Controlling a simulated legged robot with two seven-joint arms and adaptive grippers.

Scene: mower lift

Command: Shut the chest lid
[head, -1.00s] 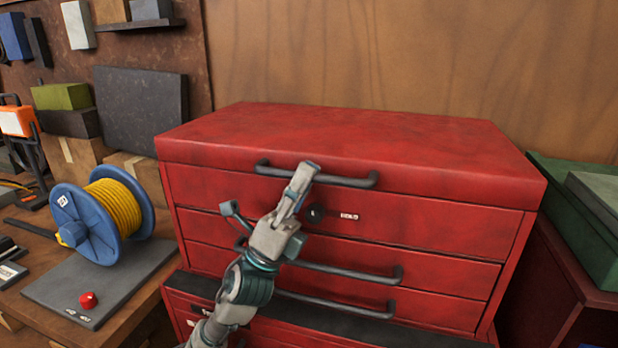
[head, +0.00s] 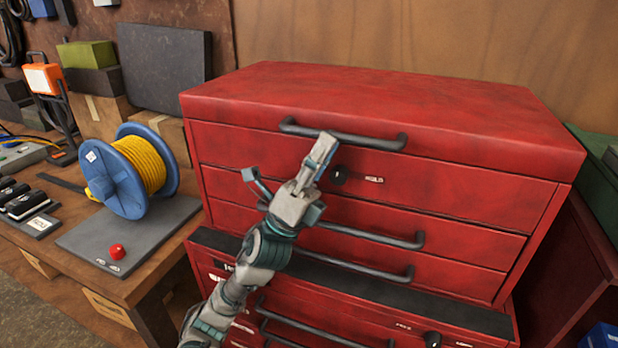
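The red tool chest (head: 375,225) stands in the middle of the head view. Its lid (head: 390,100) lies flat on top and looks shut, with no gap visible along its front edge. A dark bar handle (head: 370,140) runs along the lid's front. My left gripper (head: 288,160) is in front of the chest, its two fingers spread apart and nothing between them. One fingertip overlaps the lid handle in the picture; I cannot tell whether it touches. The other finger is lower left, in front of the upper drawers. My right gripper is not in view.
A wooden bench (head: 125,275) on the left holds a blue reel (head: 115,185) of yellow cable on a grey board with a red knob (head: 117,251). Drawer handles (head: 375,237) stick out below the lid. A green case (head: 603,185) is close on the right.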

